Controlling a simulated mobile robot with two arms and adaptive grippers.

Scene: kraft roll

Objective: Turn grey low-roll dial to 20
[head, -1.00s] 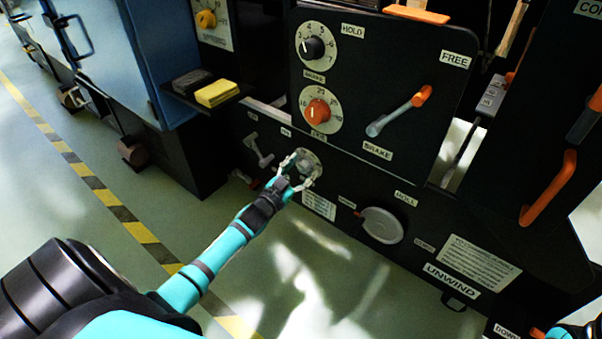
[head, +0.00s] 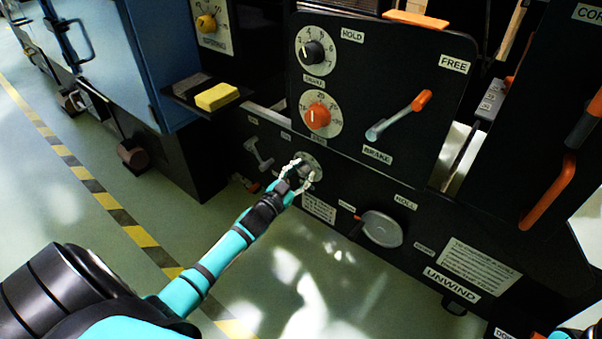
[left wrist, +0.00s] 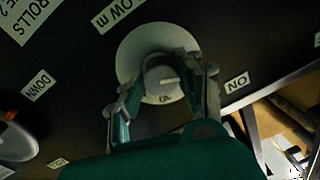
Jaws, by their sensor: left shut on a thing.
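The grey low-roll dial sits low on the black machine front, its round pale plate (head: 316,159) partly behind my gripper. In the left wrist view its plate (left wrist: 128,52) and grey knob (left wrist: 160,76) show close up, beside a label reading "LOW m". A pale pointer line crosses the knob. A number that looks like 20 shows at the plate's lower edge in that view; the other marks are hidden or too dark to read. My left gripper (head: 304,173) is shut on the knob, with one finger on each side (left wrist: 158,80).
Above are an orange dial (head: 317,116), a black dial (head: 313,52) and the brake lever (head: 398,116). A small grey lever (head: 259,154) is left of the gripper, and a grey round handle (head: 381,229) is lower right. A yellow block (head: 217,97) lies on a ledge.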

